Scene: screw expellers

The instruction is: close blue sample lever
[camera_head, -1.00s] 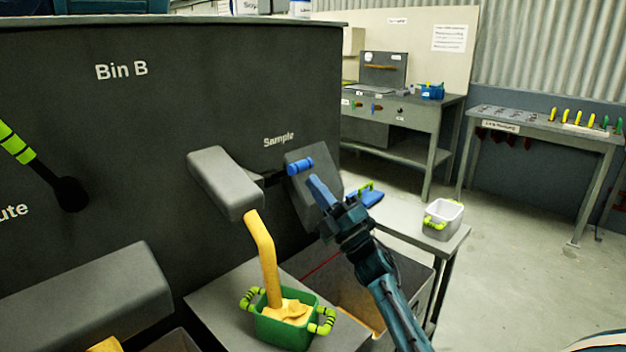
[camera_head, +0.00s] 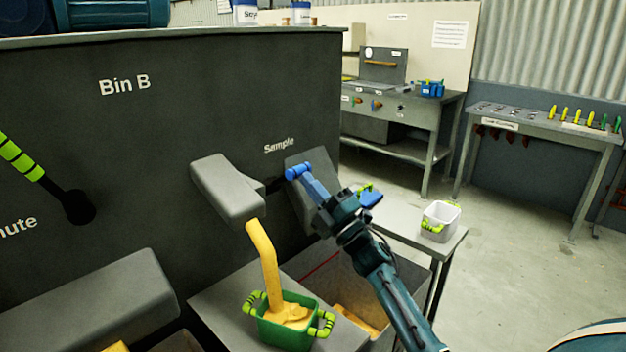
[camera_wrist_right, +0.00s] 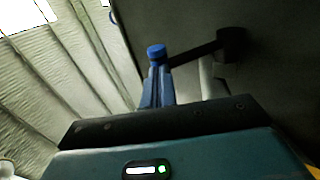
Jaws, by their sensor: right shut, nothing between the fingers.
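The blue sample lever handle (camera_head: 296,172) sits on a dark arm beside the grey sample spout (camera_head: 228,186), under the word "Sample" on Bin B. Yellow material (camera_head: 264,255) runs from the spout into a green container (camera_head: 285,335). My right gripper (camera_head: 309,182) is shut and empty, its blue fingers right at the handle. In the right wrist view the handle (camera_wrist_right: 157,50) shows just beyond the fingertips (camera_wrist_right: 158,75), with its dark arm running right to a pivot. I cannot tell whether they touch. My left gripper is not in view.
A grey side table (camera_head: 405,217) right of the bin holds a white tub (camera_head: 441,222) and a blue item with a green handle. An open box (camera_head: 345,285) with yellow material lies below my right arm. Workbenches stand at the back right with clear floor before them.

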